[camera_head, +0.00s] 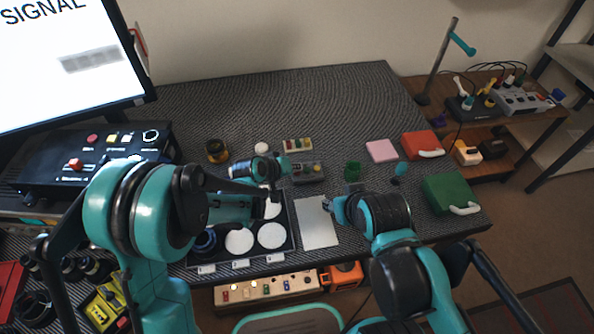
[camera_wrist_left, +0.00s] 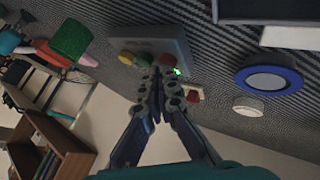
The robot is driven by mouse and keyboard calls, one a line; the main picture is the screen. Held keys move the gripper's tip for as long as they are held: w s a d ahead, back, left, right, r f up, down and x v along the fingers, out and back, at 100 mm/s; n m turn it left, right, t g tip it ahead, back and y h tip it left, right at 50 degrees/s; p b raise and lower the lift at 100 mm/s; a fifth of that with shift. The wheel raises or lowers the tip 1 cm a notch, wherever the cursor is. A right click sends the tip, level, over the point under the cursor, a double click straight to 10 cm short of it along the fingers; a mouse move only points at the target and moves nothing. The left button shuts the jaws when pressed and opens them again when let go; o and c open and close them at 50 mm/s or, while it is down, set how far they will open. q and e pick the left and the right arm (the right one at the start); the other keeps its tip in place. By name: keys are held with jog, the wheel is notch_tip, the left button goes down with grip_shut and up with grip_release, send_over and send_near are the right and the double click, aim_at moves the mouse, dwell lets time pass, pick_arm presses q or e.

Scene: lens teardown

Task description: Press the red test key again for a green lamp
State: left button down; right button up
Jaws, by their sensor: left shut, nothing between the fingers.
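The grey test box (camera_head: 311,174) sits on the dark bench mat in the head view. In the left wrist view the test box (camera_wrist_left: 181,40) carries yellow, green and red caps. The red key (camera_wrist_left: 168,59) sits right by my left fingertips and is partly hidden by them. A small lamp (camera_wrist_left: 178,71) glows green beside the fingertips. My left gripper (camera_wrist_left: 163,74) is shut and empty, at the end of the box; I cannot tell whether it touches the key. My right gripper (camera_head: 332,206) is by the pale plate, and its jaws are unclear.
A cream strip with coloured caps (camera_head: 298,145) lies behind the box. A white disc (camera_head: 261,148) and a lens (camera_head: 217,151) stand to its left. A tray with white discs (camera_head: 291,240) and a pale plate (camera_head: 318,228) lie in front. The back of the mat is clear.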

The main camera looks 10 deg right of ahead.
pick_arm(q)
jog(key=shift+r, duration=0.15)
jog(key=shift+r+p, duration=0.5)
jog(key=shift+r, duration=0.2)
jog(key=shift+r, duration=0.1)
notch_tip(320, 180, up, 5)
jog(key=p, duration=0.3)
jog(key=shift+p, duration=0.35)
dwell(0.3)
